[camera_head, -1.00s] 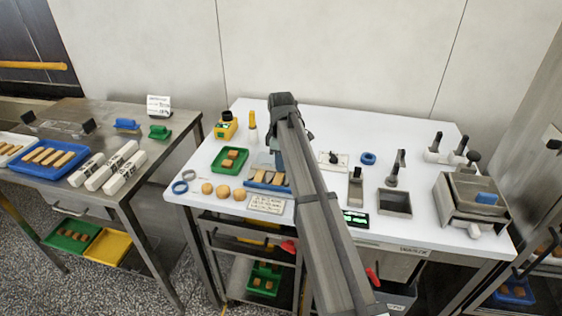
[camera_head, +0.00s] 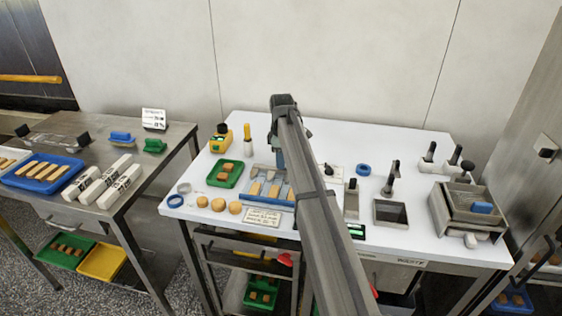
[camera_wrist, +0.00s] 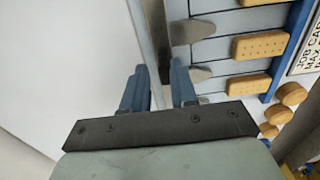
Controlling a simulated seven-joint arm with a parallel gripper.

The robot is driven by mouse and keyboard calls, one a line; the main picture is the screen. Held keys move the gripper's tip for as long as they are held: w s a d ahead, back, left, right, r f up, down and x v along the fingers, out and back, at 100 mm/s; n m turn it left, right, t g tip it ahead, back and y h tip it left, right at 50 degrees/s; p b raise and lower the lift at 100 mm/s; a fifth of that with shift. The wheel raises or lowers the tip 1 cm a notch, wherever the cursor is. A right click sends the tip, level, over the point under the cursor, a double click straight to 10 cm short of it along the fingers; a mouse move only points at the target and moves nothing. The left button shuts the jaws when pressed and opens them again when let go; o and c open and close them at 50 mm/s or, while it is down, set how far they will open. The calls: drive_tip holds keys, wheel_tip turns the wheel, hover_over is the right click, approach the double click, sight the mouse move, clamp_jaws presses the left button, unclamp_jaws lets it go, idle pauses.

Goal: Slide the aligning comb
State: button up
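The aligning comb appears as a grey bar (camera_wrist: 150,40) with rounded metal teeth (camera_wrist: 192,30) pointing right in the wrist view. The teeth reach into lanes of a grey-blue slotted tray (camera_wrist: 225,15) holding oblong tan biscuits (camera_wrist: 260,45). In the head view the tray with its blue front edge (camera_head: 265,198) is left of my arm. My gripper (camera_wrist: 158,88) has its two blue fingers parted, one on each side of the bar. Whether they press on it I cannot tell. In the head view my arm hides the gripper's grasp and the tray's right part.
A green tray (camera_head: 226,173), round biscuits (camera_head: 218,204) and a printed card (camera_head: 263,217) lie near the slotted tray. A yellow device (camera_head: 221,138) stands behind. A blue ring (camera_head: 363,170) and a metal box (camera_head: 391,213) are to the right.

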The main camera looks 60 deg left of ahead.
drive_tip(key=shift+o, duration=1.4)
wheel_tip(320, 180, up, 14)
drive_tip(key=shift+f, duration=0.1)
